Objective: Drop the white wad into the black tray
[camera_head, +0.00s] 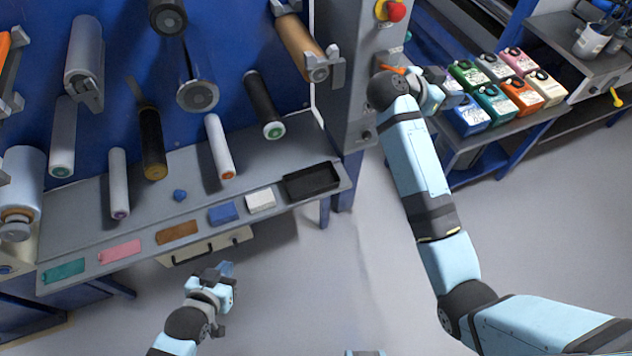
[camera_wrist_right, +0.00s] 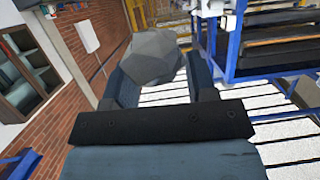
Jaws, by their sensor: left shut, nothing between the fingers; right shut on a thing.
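The white wad (camera_wrist_right: 153,57), pale grey and faceted, sits between the fingers of my right gripper in the right wrist view. My right gripper (camera_head: 434,82) is shut on it, near the grey machine column and left of the coloured boxes in the head view. I cannot make out the wad in the head view. The black tray (camera_head: 313,192) lies at the right end of the grey shelf, below and left of my right gripper in the picture. My left gripper (camera_head: 226,271) is shut and empty, in front of the shelf.
The shelf (camera_head: 90,227) also carries a blue block (camera_head: 223,213), a white block (camera_head: 261,200), a blue wad (camera_head: 180,195) and coloured pads. Several rollers hang above it. Coloured boxes (camera_head: 494,103) stand on a bench at right. A red button (camera_head: 396,11) is on the column.

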